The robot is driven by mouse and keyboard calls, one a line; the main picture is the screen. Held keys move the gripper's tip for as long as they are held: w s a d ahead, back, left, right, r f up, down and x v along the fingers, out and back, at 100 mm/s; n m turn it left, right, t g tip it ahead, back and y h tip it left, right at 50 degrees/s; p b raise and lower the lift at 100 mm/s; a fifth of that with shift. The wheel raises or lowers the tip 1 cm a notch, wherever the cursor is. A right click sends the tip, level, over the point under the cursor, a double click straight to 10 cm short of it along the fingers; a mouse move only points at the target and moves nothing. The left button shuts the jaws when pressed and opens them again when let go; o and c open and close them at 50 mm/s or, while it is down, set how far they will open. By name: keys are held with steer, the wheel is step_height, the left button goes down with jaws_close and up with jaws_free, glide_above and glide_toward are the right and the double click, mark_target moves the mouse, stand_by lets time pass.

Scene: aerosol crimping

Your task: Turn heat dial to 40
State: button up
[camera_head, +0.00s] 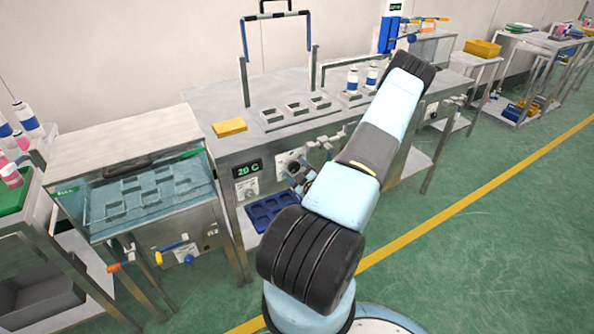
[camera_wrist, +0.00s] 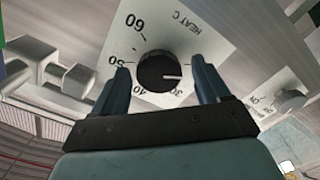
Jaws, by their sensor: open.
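The heat dial (camera_wrist: 158,72) is a round black knob on a white plate marked HEAT C, with 30, 40, 50 and 60 around it. Its white pointer line points right in the wrist view, on the far side of 30 from 40. My gripper (camera_wrist: 160,66) is open, with one dark blue finger on each side of the knob. I cannot tell whether the fingers touch it. In the head view my gripper (camera_head: 300,174) is at the front panel of the steel bench, small and partly hidden by my arm. A green display (camera_head: 248,168) there reads 20 C.
Metal fittings (camera_wrist: 68,78) stick out at left. In the head view, a blue tray (camera_head: 271,209) lies below the panel and a glass-sided water bath (camera_head: 150,190) stands at left.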

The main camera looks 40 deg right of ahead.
steer(key=shift+c, duration=0.3)
steer(key=c, duration=0.9)
steer(key=shift+d, duration=0.2)
steer(key=shift+c, duration=0.4)
steer(key=shift+a, duration=0.15)
